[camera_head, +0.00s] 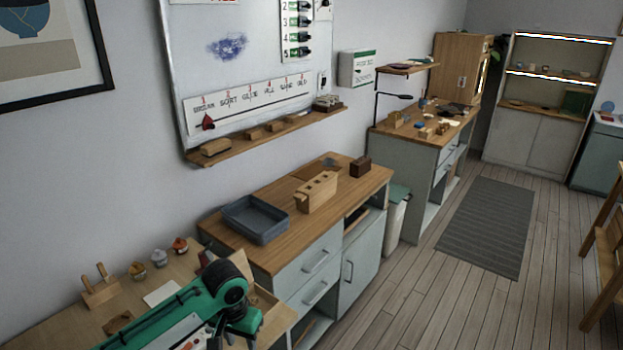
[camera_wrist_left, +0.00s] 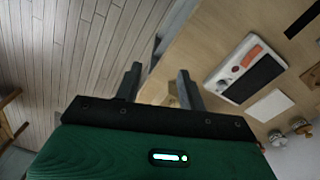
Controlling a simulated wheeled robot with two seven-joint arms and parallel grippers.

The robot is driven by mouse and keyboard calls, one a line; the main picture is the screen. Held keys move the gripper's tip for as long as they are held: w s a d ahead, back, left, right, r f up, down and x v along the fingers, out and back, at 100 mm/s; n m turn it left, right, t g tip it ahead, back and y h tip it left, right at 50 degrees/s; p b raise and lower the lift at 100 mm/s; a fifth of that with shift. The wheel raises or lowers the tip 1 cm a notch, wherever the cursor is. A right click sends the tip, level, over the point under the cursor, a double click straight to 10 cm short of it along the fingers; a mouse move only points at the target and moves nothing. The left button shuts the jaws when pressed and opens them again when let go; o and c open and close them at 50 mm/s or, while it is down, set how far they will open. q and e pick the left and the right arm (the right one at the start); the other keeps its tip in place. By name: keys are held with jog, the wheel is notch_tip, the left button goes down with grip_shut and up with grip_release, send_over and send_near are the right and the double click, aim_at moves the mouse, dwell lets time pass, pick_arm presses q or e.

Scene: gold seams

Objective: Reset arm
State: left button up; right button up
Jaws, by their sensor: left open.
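My left arm, green and black, comes in at the lower left of the head view over the near wooden table (camera_head: 60,328). In the left wrist view my left gripper (camera_wrist_left: 160,76) is open, with its two dark fingers apart and nothing between them. The fingers are over the table edge, with floor to the left and table top to the right. In the head view the fingers cannot be made out behind the arm. My right gripper is in neither view.
A white device with a dark screen (camera_wrist_left: 247,72) lies on the table right of the fingers. A small wooden rack (camera_head: 100,288) and small jars stand by the wall. A grey tray (camera_head: 228,212) and wooden block (camera_head: 316,194) sit on the cabinet.

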pick_arm(q)
jog(key=s+d+f+m+t+h, duration=0.1)
jog(key=s+d+f, duration=0.15)
jog(key=s, duration=0.35)
jog(key=s+d+f+t+h, duration=0.1)
jog(key=s+d+f+h, duration=0.15)
jog(key=s, duration=0.35)
jog(key=s+a+n+t+y, duration=0.15)
jog(key=s+a+y, duration=0.25)
jog(key=s+a, duration=0.95)
notch_tip(320, 180, down, 32)
jog(key=s+d+r+g, duration=0.1)
jog(key=s+d+g, duration=0.1)
jog(key=s+a+f, duration=0.2)
jog(key=s+f, duration=0.7)
jog(key=s+a+f, duration=0.1)
jog(key=s+f, duration=0.8)
jog(key=f, duration=0.1)
jog(key=shift+s+a+f+g, duration=0.3)
jog(key=shift+s+a+g, duration=0.05)
jog(key=shift+s+a, duration=0.05)
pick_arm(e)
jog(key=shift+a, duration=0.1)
